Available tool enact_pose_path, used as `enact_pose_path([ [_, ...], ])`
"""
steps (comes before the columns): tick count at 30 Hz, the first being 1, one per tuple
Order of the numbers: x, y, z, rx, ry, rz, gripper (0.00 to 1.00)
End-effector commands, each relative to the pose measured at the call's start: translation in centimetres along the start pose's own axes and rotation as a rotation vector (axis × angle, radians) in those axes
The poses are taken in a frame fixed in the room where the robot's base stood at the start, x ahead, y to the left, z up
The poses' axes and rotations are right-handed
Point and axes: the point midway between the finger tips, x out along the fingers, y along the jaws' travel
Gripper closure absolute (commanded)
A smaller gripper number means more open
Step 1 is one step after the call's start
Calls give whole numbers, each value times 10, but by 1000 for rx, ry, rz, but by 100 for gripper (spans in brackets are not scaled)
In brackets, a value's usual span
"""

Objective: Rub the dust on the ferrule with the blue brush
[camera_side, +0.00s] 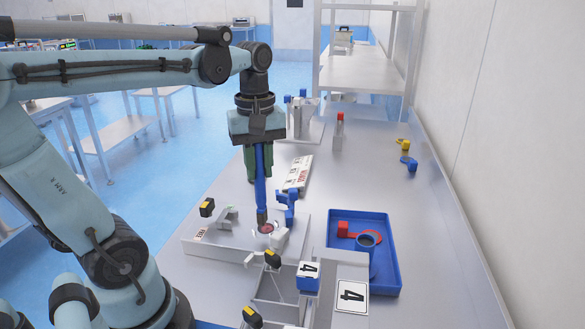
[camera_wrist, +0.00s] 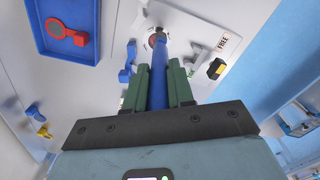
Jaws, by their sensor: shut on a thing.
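My gripper (camera_side: 258,165) has green fingers and is shut on the blue brush (camera_side: 261,192), which points down. The brush's dark tip is at or just above a small round part with a reddish face, apparently the ferrule (camera_side: 267,229), held in a grey fixture (camera_side: 281,239). I cannot tell whether they touch. In the wrist view, the blue brush (camera_wrist: 159,78) runs between the two green fingers of my gripper (camera_wrist: 156,68), and its tip overlaps the ferrule (camera_wrist: 153,41). The dust itself is too small to make out.
A blue tray (camera_side: 388,282) to the right holds a red-handled round tool (camera_side: 344,229). Blue clamps (camera_side: 287,197) and black-and-yellow blocks (camera_side: 207,207) stand close around the fixture. The bench (camera_side: 345,180) behind the tray is mostly clear.

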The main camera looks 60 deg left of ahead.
Motion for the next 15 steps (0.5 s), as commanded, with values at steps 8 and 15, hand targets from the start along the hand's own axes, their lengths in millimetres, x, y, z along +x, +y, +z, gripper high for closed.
enact_pose_path([
  [8,-26,0,0,0,0,0,100],
  [15,-45,0,0,0,0,0,100],
])
